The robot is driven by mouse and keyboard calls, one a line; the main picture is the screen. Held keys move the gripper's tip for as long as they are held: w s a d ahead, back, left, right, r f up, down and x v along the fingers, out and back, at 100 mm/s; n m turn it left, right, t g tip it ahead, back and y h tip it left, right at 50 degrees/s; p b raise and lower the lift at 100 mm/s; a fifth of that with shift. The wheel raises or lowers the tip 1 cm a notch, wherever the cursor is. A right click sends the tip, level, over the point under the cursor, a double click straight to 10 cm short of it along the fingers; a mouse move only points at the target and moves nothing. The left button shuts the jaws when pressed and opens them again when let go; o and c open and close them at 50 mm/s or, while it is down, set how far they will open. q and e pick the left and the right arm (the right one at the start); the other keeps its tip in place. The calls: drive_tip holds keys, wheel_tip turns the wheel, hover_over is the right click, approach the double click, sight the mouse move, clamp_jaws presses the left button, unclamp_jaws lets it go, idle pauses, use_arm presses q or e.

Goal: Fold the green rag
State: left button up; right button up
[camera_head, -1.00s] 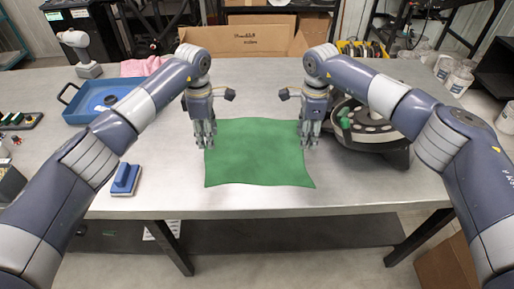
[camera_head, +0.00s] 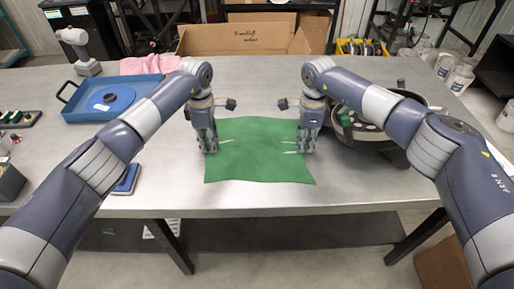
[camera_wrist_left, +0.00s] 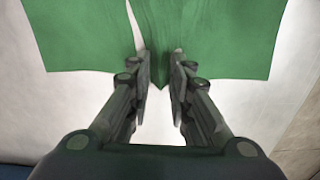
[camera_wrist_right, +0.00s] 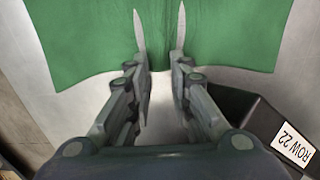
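The green rag (camera_head: 255,160) lies spread out on the grey table, its surface slightly wavy. My left gripper (camera_head: 226,146) is at the rag's left edge, and my right gripper (camera_head: 290,147) is at its right edge. In the left wrist view, the fingers (camera_wrist_left: 160,62) stand apart with a strip of the rag (camera_wrist_left: 210,30) showing between them; the fingertips are partly hidden. In the right wrist view, the thin fingertips (camera_wrist_right: 160,25) are apart over the rag (camera_wrist_right: 90,40). I cannot tell if the fingers touch the cloth.
A round dark seed meter (camera_head: 362,135) stands close to the right gripper. A blue block (camera_head: 127,180) lies near the front edge. The table in front of the rag is clear.

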use_arm(q)
drive_tip(key=shift+f, duration=0.2)
clamp_jaws()
use_arm(e)
drive_tip(key=shift+f, duration=0.2)
clamp_jaws()
use_arm(q)
drive_tip(key=shift+r, duration=0.1)
idle(0.4)
